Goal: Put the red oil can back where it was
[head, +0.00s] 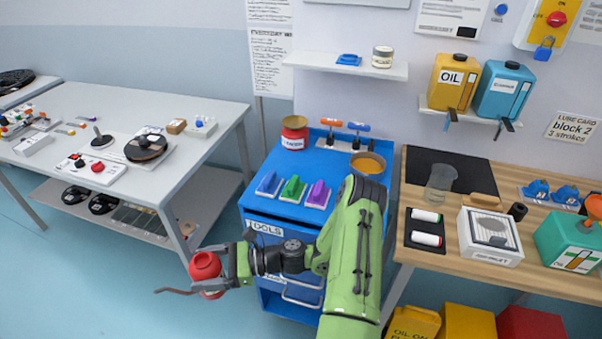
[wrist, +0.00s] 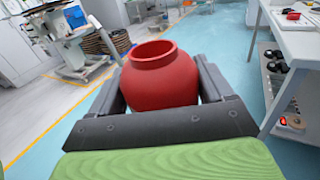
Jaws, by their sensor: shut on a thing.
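The red oil can (head: 206,267) is a round red pot with a thin brown spout or handle sticking out to its left. My gripper (head: 228,269) is shut on it and holds it in the air in front of the blue tool cart, over the blue floor. In the wrist view the red oil can (wrist: 160,77) sits between the two dark fingers of my gripper (wrist: 161,92), with its open rim facing up and away. Its lower part is hidden behind the gripper's palm.
A white table (head: 120,103) stands left, with a reel and switches. A wooden bench (head: 445,238) stands right, with a glass beaker and a green box. Floor at lower left is free.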

